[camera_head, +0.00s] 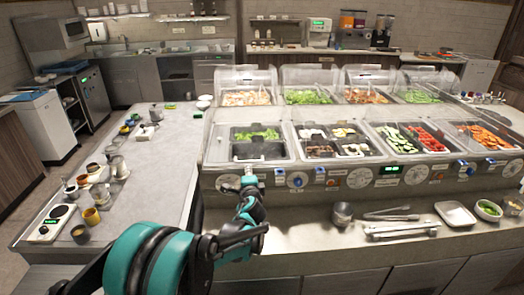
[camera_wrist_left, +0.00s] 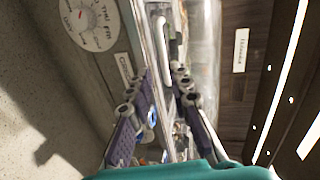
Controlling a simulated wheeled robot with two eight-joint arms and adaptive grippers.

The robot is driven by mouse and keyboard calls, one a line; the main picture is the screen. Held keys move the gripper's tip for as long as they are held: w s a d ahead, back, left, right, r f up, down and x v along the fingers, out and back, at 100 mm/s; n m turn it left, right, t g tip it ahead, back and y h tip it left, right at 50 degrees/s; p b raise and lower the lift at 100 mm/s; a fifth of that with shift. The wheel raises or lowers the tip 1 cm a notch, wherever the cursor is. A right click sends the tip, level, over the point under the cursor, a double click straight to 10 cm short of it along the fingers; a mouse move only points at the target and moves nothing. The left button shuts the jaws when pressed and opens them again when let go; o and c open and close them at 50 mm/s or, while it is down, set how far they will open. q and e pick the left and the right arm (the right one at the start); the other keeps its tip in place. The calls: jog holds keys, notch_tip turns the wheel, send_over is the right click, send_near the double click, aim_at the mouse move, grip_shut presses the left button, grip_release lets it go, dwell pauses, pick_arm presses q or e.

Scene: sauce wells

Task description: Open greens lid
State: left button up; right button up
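The greens well (camera_head: 257,134) is at the left end of the front row in the head view, with leafy greens at its back and a dark front part. A clear cover (camera_head: 222,116) appears to lie down over it, but its edges are hard to make out. My left gripper (camera_head: 249,179) is at the counter's front face, just below this well. In the left wrist view, my left gripper (camera_wrist_left: 162,82) is open, its fingers apart. A pale handle-like bar (camera_wrist_left: 163,38) lies ahead of the gap, beside a greens label (camera_wrist_left: 125,66). I see no contact. My right gripper is not in view.
Other covered wells (camera_head: 410,137) continue to the right, with domed ones (camera_head: 310,85) behind. Knobs (camera_head: 297,180) line the front face. Tongs (camera_head: 400,230), a metal cup (camera_head: 342,214) and a white tray (camera_head: 456,214) sit on the front ledge. A cluttered side counter (camera_head: 160,165) is at left.

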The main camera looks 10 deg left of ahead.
pick_arm(q)
jog(key=b+x, duration=0.1)
jog(key=x, duration=0.7)
jog(key=shift+w+d+r+b, duration=0.15)
jog(key=shift+w+d+b, duration=0.1)
jog(key=shift+w+b, duration=0.15)
jog(key=shift+s, duration=0.1)
grip_shut()
